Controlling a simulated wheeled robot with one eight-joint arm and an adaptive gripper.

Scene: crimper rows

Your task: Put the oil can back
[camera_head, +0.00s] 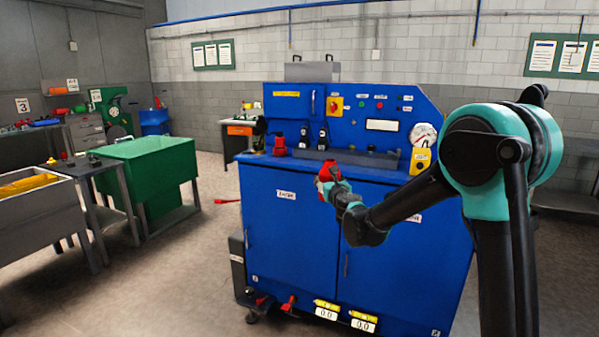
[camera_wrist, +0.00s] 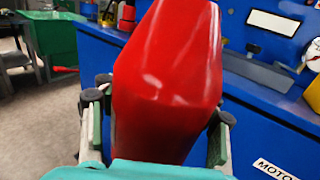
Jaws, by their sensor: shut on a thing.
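My gripper (camera_head: 335,187) is shut on a red can, the oil can (camera_head: 325,176), in front of the blue cabinet's worktop edge. In the wrist view the oil can (camera_wrist: 170,70) fills the middle, its smooth red body between the two fingers. Its far end runs out of the top of that view, and its spout is not clearly visible. In the head view it is held clear of the blue cabinet (camera_head: 285,215), near the level of its top.
On the worktop stand another red item (camera_head: 280,146) and small black items (camera_head: 322,138). A yellow device with a round dial (camera_head: 421,158) stands at the right end. A green chest (camera_head: 150,165) is at left. Red items and yellow displays (camera_head: 327,308) lie low at the cabinet's foot.

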